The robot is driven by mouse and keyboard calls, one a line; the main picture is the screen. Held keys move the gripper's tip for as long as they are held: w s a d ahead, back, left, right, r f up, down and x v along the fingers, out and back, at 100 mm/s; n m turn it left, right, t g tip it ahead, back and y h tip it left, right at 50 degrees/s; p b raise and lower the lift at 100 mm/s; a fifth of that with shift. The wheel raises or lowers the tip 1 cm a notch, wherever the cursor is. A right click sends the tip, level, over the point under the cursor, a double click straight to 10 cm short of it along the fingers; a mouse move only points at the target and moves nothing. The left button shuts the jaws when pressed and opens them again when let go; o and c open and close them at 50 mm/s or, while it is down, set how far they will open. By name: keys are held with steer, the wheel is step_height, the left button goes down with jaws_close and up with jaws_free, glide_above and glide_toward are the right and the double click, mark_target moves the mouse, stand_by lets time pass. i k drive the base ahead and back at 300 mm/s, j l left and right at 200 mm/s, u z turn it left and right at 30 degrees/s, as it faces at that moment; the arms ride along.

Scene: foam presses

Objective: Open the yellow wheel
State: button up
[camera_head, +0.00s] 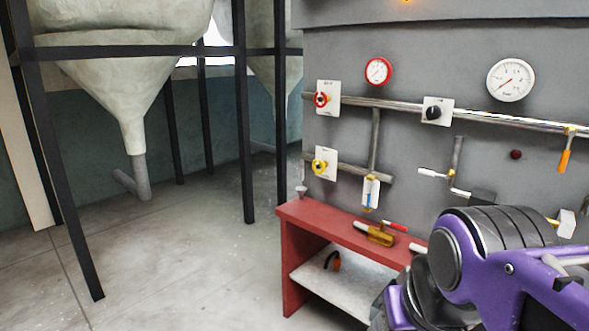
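The yellow wheel (320,164) is a small round handle on a white square plate (326,163). My purple and dark grey arm fills the lower right, well apart from the wheel. My gripper's fingers do not show.
A red wheel (321,99) sits on a similar plate above. The red bench (292,222) juts out below the panel, with a brass-coloured tool (381,236) on top. Dark posts (244,110) carry pale hoppers (120,75) at left. The floor (190,265) between is clear.

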mark_target(318, 167)
steer(key=i+j+z, duration=0.1)
steer(key=i+j, duration=0.75)
steer(key=j, duration=0.2)
steer(key=i+j+z, duration=0.15)
steer(key=i+j, duration=0.25)
steer(key=j, duration=0.15)
